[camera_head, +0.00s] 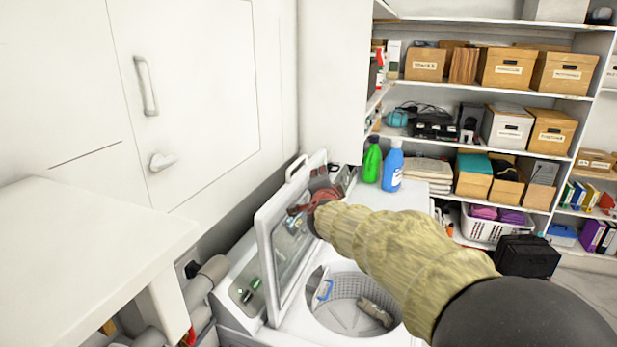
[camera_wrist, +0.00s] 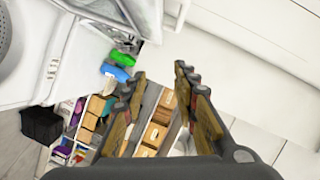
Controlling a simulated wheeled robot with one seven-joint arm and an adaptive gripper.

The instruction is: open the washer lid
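The washer lid (camera_head: 267,255) stands raised, nearly upright, in the head view, with a pale frame, a see-through panel and a handle on its top edge. Below it the washer's round opening (camera_head: 345,318) is uncovered and shows a perforated drum with a few items inside. My gripper (camera_head: 308,206) is at the lid's upper right part, overlapping it in the picture; I cannot tell whether they touch. In the wrist view my gripper (camera_wrist: 160,74) has its fingers apart with nothing between them. Part of the lid (camera_wrist: 122,14) shows at the top there.
A green bottle (camera_head: 372,160) and a blue bottle (camera_head: 393,166) stand on the white surface behind the washer. Shelves with boxes (camera_head: 507,68) fill the back right. A white cabinet (camera_head: 190,90) is at the left. A white countertop (camera_head: 85,245) and pipes (camera_head: 205,280) are at the front left.

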